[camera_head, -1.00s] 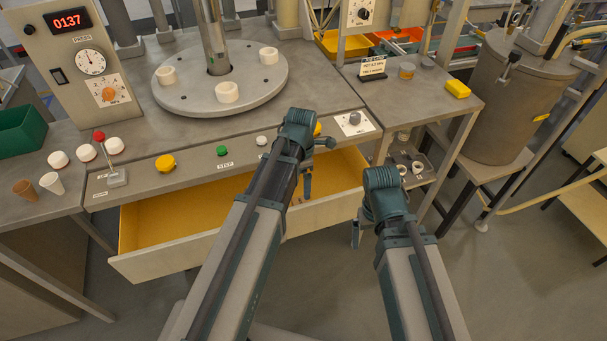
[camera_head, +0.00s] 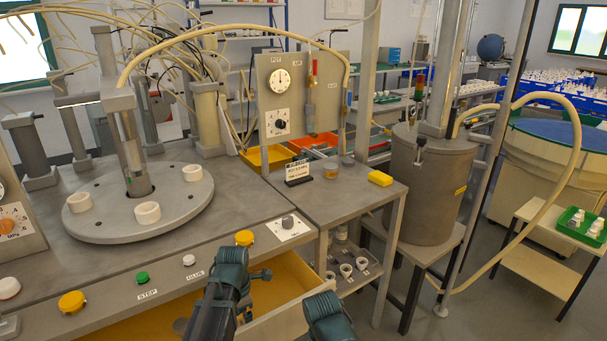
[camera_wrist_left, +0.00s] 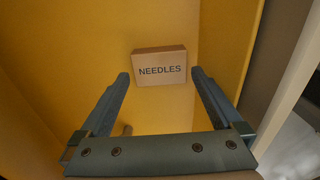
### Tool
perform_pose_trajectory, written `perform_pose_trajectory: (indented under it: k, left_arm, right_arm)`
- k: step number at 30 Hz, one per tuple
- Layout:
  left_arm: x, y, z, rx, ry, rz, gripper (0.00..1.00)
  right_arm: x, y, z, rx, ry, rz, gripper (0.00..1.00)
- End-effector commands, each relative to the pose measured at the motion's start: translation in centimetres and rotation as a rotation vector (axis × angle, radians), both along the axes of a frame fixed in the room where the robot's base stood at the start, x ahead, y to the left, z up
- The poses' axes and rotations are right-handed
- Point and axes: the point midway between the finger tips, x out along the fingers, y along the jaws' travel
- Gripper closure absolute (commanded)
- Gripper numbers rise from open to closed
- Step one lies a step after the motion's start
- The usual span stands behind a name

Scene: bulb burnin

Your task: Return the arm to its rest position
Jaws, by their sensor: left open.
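My left arm comes in at the bottom centre of the head view, its gripper (camera_head: 246,314) pointing down at the open yellow drawer (camera_head: 283,268). In the left wrist view the gripper (camera_wrist_left: 160,77) is open, with its two fingers spread. A small brown box marked NEEDLES (camera_wrist_left: 160,68) lies on the yellow drawer floor (camera_wrist_left: 225,45), just beyond and between the fingertips. The fingers do not grip it. Only the wrist part of my right arm shows at the bottom edge of the head view; its jaws are out of frame.
A bench with a round plate (camera_head: 110,225) bearing white rings stands at left. Its front panel has a yellow button (camera_head: 72,302) and a green button (camera_head: 142,278). A grey drum (camera_head: 430,190) stands to the right.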

Motion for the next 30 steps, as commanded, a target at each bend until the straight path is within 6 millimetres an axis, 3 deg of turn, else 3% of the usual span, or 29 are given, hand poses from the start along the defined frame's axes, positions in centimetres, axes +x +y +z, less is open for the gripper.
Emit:
perform_pose_trajectory:
  k: [1, 3, 9, 23, 30]
  left_arm:
    - [0.0, 0.0, -1.4, 0.0, 0.0, 0.0, 0.0]
    - [0.0, 0.0, -2.2, 0.0, 0.0, 0.0, 0.0]
    - [0.0, 0.0, -3.5, 0.0, 0.0, 0.0, 0.0]
    - [0.0, 0.0, -3.4, 0.0, 0.0, 0.0, 0.0]
    - [0.0, 0.0, -2.3, 0.0, 0.0, 0.0, 0.0]
  right_arm:
    - [0.0, 0.0, -1.4, 0.0, 0.0, 0.0, 0.03]
    - [0.0, 0.0, -2.2, 0.0, 0.0, 0.0, 0.03]
    - [0.0, 0.0, -3.5, 0.0, 0.0, 0.0, 0.03]
    - [0.0, 0.0, -3.4, 0.0, 0.0, 0.0, 0.03]
    - [0.0, 0.0, -2.3, 0.0, 0.0, 0.0, 0.03]
